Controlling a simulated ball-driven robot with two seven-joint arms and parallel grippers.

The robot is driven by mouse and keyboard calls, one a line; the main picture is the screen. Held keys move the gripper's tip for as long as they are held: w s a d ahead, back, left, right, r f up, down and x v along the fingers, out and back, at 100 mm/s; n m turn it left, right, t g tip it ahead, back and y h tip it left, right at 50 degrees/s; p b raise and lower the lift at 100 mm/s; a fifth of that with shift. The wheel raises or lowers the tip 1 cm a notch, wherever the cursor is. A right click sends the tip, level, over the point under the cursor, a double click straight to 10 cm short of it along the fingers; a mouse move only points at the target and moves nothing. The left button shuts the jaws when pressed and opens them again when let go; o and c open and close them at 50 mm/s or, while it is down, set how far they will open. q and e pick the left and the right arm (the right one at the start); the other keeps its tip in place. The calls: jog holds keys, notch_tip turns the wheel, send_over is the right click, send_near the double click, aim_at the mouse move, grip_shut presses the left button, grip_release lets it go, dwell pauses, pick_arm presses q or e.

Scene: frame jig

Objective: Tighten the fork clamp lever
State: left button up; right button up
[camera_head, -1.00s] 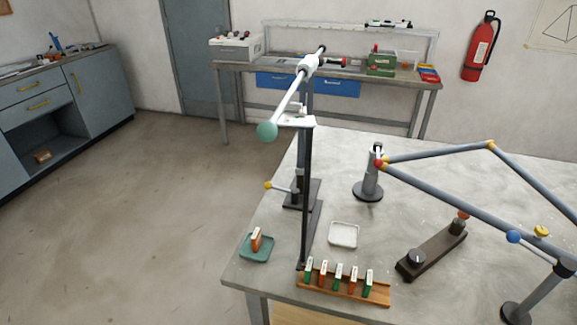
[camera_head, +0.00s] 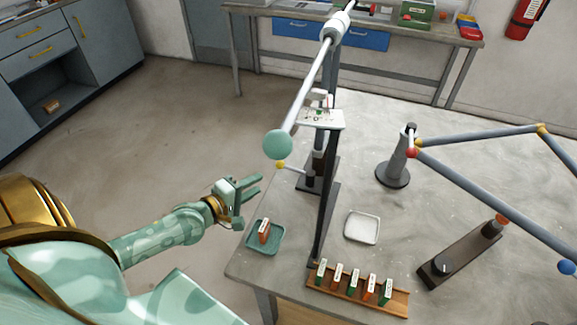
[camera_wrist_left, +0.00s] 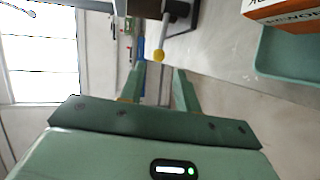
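A short grey lever with a yellow ball (camera_head: 280,166) sticks out to the left from a dark clamp post (camera_head: 312,180) on the table. In the left wrist view the ball (camera_wrist_left: 159,56) and its stem show just beyond my fingertips, roughly between them. My left gripper (camera_head: 257,187) is off the table's left edge, left of and slightly nearer than the ball. Its two fingers (camera_wrist_left: 160,76) are spread and empty, apart from the ball. I cannot tell from its look how tight the lever is. My right gripper is out of view.
A teal tray (camera_head: 277,246) with an orange box (camera_head: 264,231) lies close to my left gripper. A tall dark upright (camera_head: 327,190) and a long tube with a green ball (camera_head: 278,144) stand nearby. A white tray (camera_head: 375,228) and wooden rack (camera_head: 400,303) lie right.

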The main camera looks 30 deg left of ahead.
aim_at(286, 167)
pick_arm(q)
jog(key=b+x, duration=0.3)
jog(key=x, duration=1)
jog(key=shift+f, duration=0.2)
jog(key=shift+w+d+b, duration=0.1)
jog(key=shift+w+b, duration=0.2)
jog(key=shift+w, duration=0.05)
jog(key=c, duration=0.6)
jog(key=shift+r, duration=0.1)
grip_shut()
